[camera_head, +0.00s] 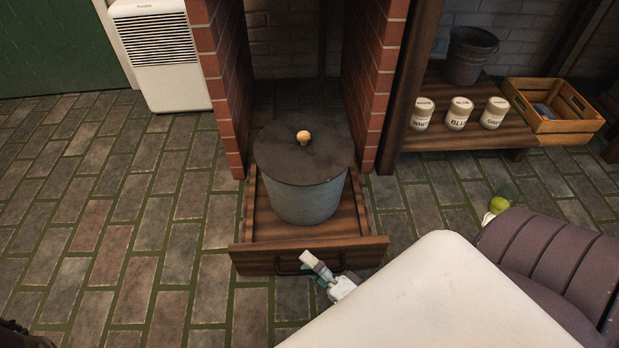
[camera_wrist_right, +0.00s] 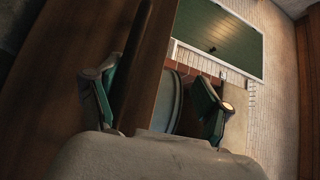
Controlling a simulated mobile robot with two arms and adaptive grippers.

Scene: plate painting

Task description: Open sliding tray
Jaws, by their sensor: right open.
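The wooden sliding tray (camera_head: 262,258) stands out from between two brick pillars, with its front board facing me. A dark bar handle (camera_head: 290,268) is on that front board. A grey-blue pot (camera_head: 305,203) with a dark lid and a pale knob sits on the tray. My right gripper (camera_head: 318,272) is at the right part of the handle. In the wrist view, its open fingers (camera_wrist_right: 155,100) lie on either side of the front board and dark handle bar; contact cannot be told. My left gripper is not in view.
A white slatted appliance (camera_head: 160,60) stands at back left. A green ball (camera_head: 499,204) lies right.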

